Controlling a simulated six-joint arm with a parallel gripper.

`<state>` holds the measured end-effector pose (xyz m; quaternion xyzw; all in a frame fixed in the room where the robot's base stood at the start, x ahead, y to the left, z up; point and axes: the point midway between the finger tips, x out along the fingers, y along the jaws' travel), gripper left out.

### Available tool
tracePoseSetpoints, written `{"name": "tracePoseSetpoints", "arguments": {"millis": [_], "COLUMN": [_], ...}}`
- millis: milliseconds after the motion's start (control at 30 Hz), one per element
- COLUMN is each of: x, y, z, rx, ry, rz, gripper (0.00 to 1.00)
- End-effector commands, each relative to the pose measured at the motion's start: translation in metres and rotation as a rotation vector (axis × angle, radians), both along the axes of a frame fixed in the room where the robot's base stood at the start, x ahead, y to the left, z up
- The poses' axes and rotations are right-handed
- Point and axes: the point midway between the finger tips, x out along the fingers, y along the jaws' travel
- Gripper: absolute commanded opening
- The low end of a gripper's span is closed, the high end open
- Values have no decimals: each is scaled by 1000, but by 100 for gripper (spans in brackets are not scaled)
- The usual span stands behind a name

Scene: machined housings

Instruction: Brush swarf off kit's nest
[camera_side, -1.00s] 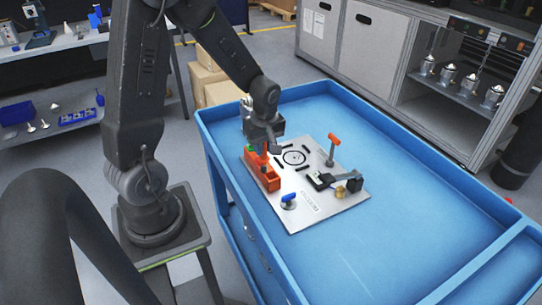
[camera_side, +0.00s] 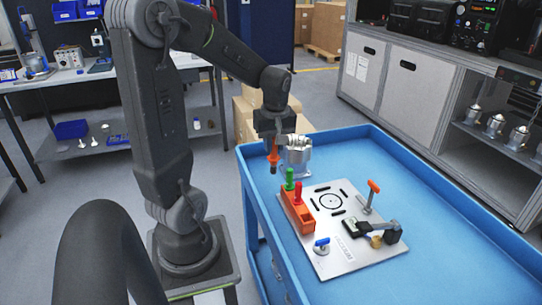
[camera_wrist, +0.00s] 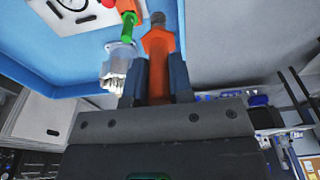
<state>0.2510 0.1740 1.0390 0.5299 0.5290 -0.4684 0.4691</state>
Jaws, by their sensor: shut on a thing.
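My gripper (camera_side: 273,138) is shut on an orange-handled tool with a dark tip, apparently the brush (camera_side: 273,158). It hangs tip down above the far left of the cart. In the wrist view the brush (camera_wrist: 160,48) stands out between the two fingers. The nest looks to be the pale plate (camera_side: 350,256) with a black ring and dark bars on its face. A silver machined housing (camera_side: 298,157) is just right of the brush and beyond the plate; it also shows in the wrist view (camera_wrist: 117,72). I cannot make out swarf.
On the plate's left edge is an orange rack (camera_side: 300,217) with a green-handled tool (camera_side: 289,178) and a red-handled tool (camera_side: 298,192). The blue cart (camera_side: 440,230) is clear at right.

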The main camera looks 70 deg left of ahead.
Motion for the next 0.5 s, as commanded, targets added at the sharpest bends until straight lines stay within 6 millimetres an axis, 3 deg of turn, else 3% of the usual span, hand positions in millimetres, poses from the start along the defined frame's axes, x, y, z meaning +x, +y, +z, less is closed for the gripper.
{"name": "tracePoseSetpoints", "arguments": {"millis": [267,500], "x": [56,129], "y": [4,-6], "z": [5,6], "rx": [-3,-4], "ry": [2,3], "rz": [-6,-9], "gripper": [0,0]}}
